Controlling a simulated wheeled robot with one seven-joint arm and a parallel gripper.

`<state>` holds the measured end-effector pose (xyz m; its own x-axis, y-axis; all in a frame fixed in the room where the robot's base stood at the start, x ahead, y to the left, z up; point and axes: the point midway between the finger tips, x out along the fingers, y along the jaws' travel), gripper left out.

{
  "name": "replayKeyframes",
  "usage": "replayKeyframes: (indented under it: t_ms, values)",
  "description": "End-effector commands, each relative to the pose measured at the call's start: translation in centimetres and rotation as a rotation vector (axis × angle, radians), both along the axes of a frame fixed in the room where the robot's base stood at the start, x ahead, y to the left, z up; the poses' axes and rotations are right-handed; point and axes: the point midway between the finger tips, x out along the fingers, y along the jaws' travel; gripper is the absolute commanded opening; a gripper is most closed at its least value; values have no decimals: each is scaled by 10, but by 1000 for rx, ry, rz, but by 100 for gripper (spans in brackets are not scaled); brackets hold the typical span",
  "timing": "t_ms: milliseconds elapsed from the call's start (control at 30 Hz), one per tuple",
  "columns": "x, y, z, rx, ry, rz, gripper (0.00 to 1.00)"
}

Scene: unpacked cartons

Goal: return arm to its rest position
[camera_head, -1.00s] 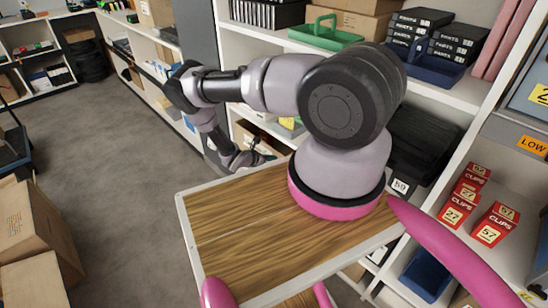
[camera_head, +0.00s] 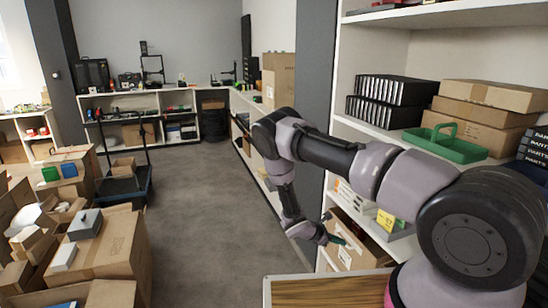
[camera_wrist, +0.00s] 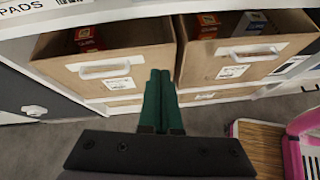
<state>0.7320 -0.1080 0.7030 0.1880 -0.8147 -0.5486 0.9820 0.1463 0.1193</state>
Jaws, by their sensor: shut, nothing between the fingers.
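My arm reaches from the lower right of the head view, with its elbow raised and its forearm hanging down in front of the shelving. My gripper (camera_head: 338,241) is at the low end of the arm, beside a lower shelf with boxes. In the wrist view my gripper (camera_wrist: 160,78) shows two dark green fingers lying together, with nothing between them. The fingers point toward two cardboard drawer bins, a left bin (camera_wrist: 125,65) and a right bin (camera_wrist: 230,62), below a white shelf edge. I cannot tell whether the fingertips touch them.
A shelving unit (camera_head: 372,52) with black files and a green tray (camera_head: 445,143) stands close on the right. Opened cartons (camera_head: 112,250) and a dark trolley (camera_head: 125,187) stand on the left. The grey floor (camera_head: 205,215) between is clear.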

Motion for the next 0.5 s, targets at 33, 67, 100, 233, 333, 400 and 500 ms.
replayKeyframes:
  t_ms: [33,67,100,233,333,400,500]
  values:
    - [9,5,27,40,-47,-62,0]
    - [12,7,42,64,-74,-102,0]
    - [15,10,62,96,-109,-155,0]
    - [21,15,126,199,-217,-323,0]
    - [21,18,175,279,-296,-450,0]
    - [19,19,209,336,-349,-535,0]
    - [12,20,256,421,-423,-655,0]
